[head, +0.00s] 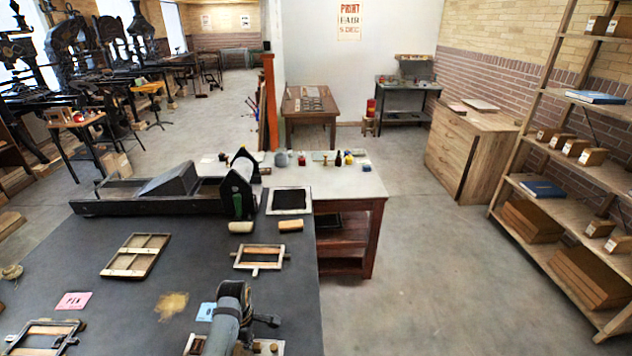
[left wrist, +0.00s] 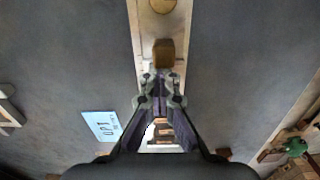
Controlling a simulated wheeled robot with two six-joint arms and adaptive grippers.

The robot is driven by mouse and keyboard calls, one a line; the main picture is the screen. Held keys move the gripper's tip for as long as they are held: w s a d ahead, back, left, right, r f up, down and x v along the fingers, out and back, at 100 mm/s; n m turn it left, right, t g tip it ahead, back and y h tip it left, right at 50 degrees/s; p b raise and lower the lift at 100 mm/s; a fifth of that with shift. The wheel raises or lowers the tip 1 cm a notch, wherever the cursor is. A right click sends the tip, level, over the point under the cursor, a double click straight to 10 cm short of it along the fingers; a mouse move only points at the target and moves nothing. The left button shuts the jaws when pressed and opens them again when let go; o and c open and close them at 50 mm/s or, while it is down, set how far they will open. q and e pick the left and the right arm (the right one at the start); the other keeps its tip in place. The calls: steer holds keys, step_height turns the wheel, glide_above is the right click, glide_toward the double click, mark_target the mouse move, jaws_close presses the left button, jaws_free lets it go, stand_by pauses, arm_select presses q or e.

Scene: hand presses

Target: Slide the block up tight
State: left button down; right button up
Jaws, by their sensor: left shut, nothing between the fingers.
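A small brown wooden block (left wrist: 164,54) shows in the left wrist view, in line with a pale wooden strip (left wrist: 140,30) of a frame. My left gripper (left wrist: 161,80) is shut and empty, its fingertips just behind the block. I cannot tell if they touch it. In the head view my left arm (head: 228,312) hangs over a frame (head: 193,345) at the table's front edge and hides most of it. Several wooden pieces (left wrist: 164,132) show between and below my fingers. My right gripper is not in view.
On the dark table (head: 190,270) a blue card (head: 206,312) and a pink card (head: 73,301) lie flat. Other wooden frames (head: 135,237) (head: 260,247) lie farther back. A dark press (head: 150,205) stands at the table's back edge. Bare surface lies between them.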

mark_target(261, 344)
arm_select(q)
steer(key=shift+d, duration=1.7)
steer(key=c, duration=1.2)
jaws_free()
steer(key=shift+o, duration=0.2)
steer(key=shift+r, duration=3.5)
